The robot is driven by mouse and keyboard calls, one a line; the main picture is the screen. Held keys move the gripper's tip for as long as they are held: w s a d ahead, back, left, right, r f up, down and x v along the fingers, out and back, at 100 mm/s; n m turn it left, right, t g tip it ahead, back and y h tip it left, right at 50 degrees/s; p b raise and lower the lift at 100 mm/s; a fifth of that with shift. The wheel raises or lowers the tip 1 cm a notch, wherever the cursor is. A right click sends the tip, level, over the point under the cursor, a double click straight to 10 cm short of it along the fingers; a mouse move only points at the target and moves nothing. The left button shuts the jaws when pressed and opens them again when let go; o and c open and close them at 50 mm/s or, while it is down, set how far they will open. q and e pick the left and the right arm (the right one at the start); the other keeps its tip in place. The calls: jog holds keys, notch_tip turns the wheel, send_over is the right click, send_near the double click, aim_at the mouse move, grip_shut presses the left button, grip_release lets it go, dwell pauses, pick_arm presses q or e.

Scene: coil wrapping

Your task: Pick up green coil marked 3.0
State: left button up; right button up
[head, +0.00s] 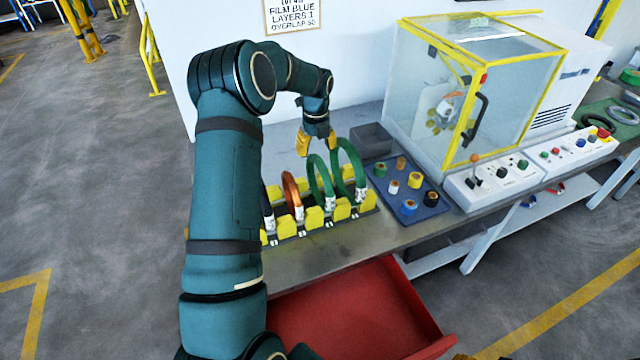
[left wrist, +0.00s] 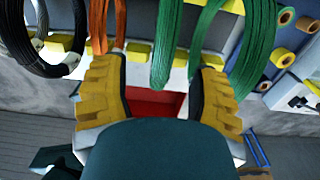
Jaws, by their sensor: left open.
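Two green coils stand upright in a yellow-block rack: a nearer one (head: 314,176) and a farther, larger one (head: 359,166). Their white tags are too small to read, so I cannot tell which is marked 3.0. My left gripper (head: 317,144) is open, pointing down above and behind the rack. In the left wrist view its yellow fingers (left wrist: 157,92) are spread wide. The smaller green coil (left wrist: 165,50) appears between them, and the larger green coil (left wrist: 254,50) is by the right finger. Nothing is held. My right gripper is not in view.
An orange coil (head: 290,188) and a black coil (head: 265,208) stand left in the rack (head: 285,228). A blue tray (head: 432,208) of small spools, a grey bin (head: 371,140) and a yellow-framed machine (head: 480,80) are to the right. A red drawer (head: 350,315) is open below.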

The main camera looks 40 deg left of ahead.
aim_at(320, 160)
pick_arm(q)
notch_tip(320, 160, down, 2)
jog(key=shift+f, duration=0.1)
jog(key=f, duration=0.2)
jog(key=d+f, duration=0.1)
jog(key=f, duration=0.1)
jog(key=shift+d, duration=0.1)
jog(key=shift+f, duration=0.5)
grip_shut()
jog(key=shift+w+r, duration=0.1)
